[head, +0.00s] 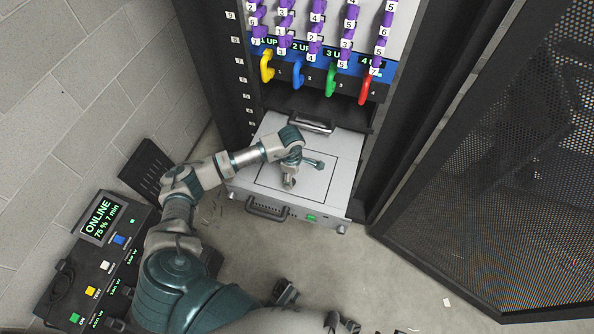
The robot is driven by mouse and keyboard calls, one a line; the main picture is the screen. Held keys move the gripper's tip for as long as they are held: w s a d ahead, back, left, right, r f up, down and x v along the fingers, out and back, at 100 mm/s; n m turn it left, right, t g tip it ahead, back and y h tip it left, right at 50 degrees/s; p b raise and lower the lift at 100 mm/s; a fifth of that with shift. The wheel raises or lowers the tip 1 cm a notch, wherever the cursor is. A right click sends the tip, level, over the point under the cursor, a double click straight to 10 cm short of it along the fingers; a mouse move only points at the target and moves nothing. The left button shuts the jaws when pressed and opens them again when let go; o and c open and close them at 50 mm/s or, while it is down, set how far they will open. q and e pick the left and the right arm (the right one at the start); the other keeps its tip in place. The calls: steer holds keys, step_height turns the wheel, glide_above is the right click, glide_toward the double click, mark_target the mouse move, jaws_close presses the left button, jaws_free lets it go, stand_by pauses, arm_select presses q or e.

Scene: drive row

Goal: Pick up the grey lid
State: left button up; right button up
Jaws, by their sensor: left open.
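The grey lid (316,185) is a flat panel outlined by a dark seam on top of a light grey pulled-out rack unit (245,176). It lies flat in the unit's top. My left gripper (304,173) is over the lid, open, with its fingers spread and nothing between them. I cannot tell whether the fingertips touch the lid. My left wrist and forearm hide the lid's left and upper parts. I cannot make out my right gripper.
A black handle (267,209) is on the unit's front. Coloured hooks (331,79) hang above in the rack. A mesh door (510,170) stands open at right. A black panel with an ONLINE display (103,217) is at lower left. Floor in front is mostly clear.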

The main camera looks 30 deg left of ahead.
arm_select(q)
step_height(320, 180, down, 4)
steer(key=shift+s+a+f+b, duration=0.15)
steer(key=shift+f+b, duration=0.05)
steer(key=shift+b, duration=0.15)
steer(key=shift+r, duration=0.1)
jaws_close()
steer(key=shift+r, duration=0.15)
